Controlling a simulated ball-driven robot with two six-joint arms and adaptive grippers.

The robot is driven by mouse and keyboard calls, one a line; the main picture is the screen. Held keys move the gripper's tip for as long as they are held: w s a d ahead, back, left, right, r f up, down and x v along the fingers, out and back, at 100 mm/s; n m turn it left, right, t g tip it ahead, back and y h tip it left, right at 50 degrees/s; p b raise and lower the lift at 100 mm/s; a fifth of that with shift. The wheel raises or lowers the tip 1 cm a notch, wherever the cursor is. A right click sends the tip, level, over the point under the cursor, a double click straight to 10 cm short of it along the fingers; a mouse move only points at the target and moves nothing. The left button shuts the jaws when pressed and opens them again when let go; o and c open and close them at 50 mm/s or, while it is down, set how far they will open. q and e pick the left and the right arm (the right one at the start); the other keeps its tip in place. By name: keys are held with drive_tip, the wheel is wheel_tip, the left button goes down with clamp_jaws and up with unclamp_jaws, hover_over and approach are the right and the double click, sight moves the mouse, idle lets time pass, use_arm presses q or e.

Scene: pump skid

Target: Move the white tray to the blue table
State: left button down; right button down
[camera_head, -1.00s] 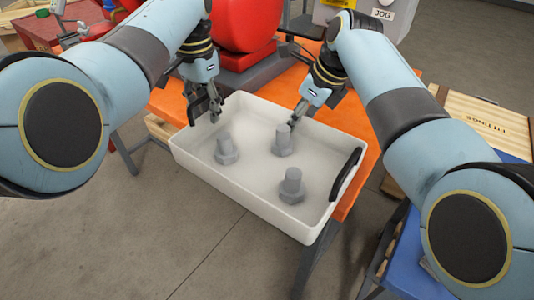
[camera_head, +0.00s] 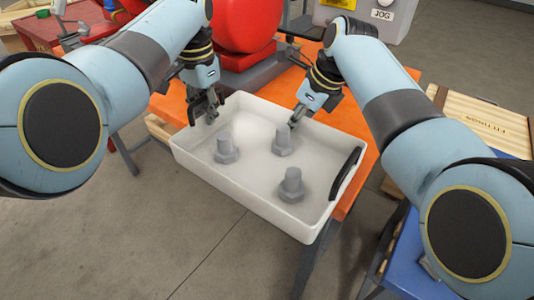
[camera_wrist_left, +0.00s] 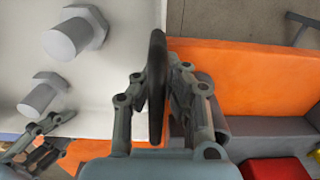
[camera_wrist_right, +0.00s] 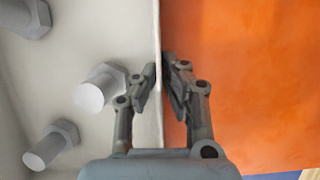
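The white tray (camera_head: 245,190) rests on the orange table (camera_head: 345,120) and holds three grey bolts. One black handle (camera_head: 346,172) shows at its right end. The blue table (camera_head: 408,262) is partly hidden behind my right arm at the lower right. My left gripper (camera_head: 207,110) is at the tray's left end. In the left wrist view its fingers (camera_wrist_left: 157,90) close on both sides of the other black handle (camera_wrist_left: 157,50). My right gripper (camera_head: 296,118) is at the far long side. In the right wrist view its fingers (camera_wrist_right: 160,80) pinch the tray's thin wall.
A red machine (camera_head: 243,30) stands just behind the tray on the orange table. A grey control box (camera_head: 370,18) is at the back. A wooden crate (camera_head: 485,122) stands at the right by the blue table. The floor in front of the tray is clear.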

use_arm(q)
drive_tip(key=shift+w+r, duration=0.1)
drive_tip(key=shift+r, duration=0.05)
use_arm(e)
drive_tip(key=shift+r, duration=0.15)
